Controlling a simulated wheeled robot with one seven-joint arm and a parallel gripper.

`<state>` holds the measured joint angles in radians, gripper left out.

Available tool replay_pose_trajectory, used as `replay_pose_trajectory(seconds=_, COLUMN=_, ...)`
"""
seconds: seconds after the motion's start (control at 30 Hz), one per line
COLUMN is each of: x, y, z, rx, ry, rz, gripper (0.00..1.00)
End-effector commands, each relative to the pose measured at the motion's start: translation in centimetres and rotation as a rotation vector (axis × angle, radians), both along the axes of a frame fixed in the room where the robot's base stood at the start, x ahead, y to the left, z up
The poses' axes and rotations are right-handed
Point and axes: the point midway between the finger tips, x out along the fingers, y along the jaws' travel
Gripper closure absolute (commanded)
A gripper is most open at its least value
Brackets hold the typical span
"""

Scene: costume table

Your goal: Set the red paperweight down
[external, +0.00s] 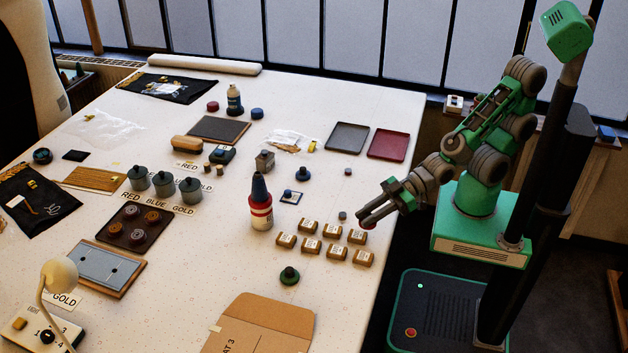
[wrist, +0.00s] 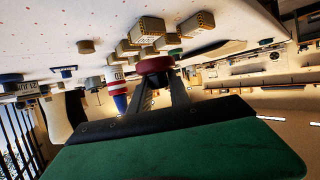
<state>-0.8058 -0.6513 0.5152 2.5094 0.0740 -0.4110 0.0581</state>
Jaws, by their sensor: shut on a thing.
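The red paperweight (wrist: 155,65) is a round, dark red disc held between the fingertips of my gripper (wrist: 162,84) in the wrist view. In the external view my gripper (external: 364,217) reaches left over the right edge of the white table, and a small bit of red (external: 369,225) shows at its fingertips. The gripper is shut on the paperweight. I cannot tell whether the paperweight touches the table or hangs just above it.
Several small tan labelled boxes (external: 333,231) stand just left of my gripper. A small grey cylinder (external: 342,215) is close by. A red, white and blue bottle (external: 260,204) stands farther left. A red tray (external: 388,144) and a grey tray (external: 347,138) lie behind.

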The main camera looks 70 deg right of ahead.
Motion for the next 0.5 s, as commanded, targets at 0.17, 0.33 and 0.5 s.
replay_pose_trajectory(seconds=0.17, x=1.7, y=-4.0, z=-0.8, rx=0.004, ry=-0.003, rz=-0.012, gripper=1.0)
replay_pose_trajectory(seconds=0.33, x=2.4, y=-7.1, z=-1.0, rx=0.004, ry=-0.002, rz=0.001, gripper=1.0)
replay_pose_trajectory(seconds=0.5, x=2.7, y=-10.4, z=-0.3, rx=0.002, ry=-0.002, rz=0.017, gripper=1.0)
